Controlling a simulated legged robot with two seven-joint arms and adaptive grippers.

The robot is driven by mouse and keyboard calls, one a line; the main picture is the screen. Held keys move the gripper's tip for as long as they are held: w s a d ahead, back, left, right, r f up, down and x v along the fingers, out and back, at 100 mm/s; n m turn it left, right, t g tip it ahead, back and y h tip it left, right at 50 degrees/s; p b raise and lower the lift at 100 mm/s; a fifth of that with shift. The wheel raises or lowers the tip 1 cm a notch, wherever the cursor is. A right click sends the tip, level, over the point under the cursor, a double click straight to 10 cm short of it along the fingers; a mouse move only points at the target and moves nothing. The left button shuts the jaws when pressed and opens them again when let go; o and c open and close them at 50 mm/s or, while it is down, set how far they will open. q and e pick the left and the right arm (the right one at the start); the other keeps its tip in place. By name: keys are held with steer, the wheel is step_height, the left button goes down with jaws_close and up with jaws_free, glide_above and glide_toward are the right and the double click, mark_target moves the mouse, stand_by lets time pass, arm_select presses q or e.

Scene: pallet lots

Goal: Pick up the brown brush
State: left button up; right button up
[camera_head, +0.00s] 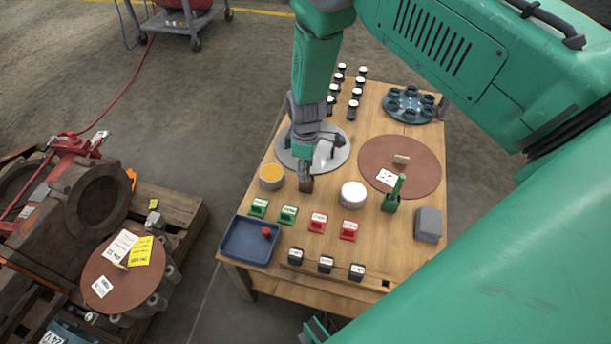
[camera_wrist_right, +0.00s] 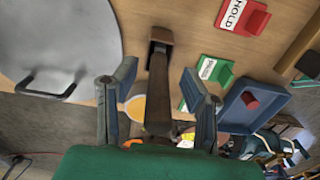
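In the right wrist view the fingers (camera_wrist_right: 158,105) are apart on both sides of the brush, with visible gaps.
Near the gripper are the yellow-filled tin (camera_head: 271,177), a grey disc lid (camera_head: 336,149) with a handle, and a white round tin (camera_head: 353,195). Green (camera_head: 288,214) and red (camera_head: 317,222) labelled blocks and a blue tray (camera_head: 239,240) stand in front.

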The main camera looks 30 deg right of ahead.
steer(key=shift+d+f, duration=0.1)
steer(key=shift+d, duration=0.1)
steer(key=shift+c, duration=1.3)
jaws_close()
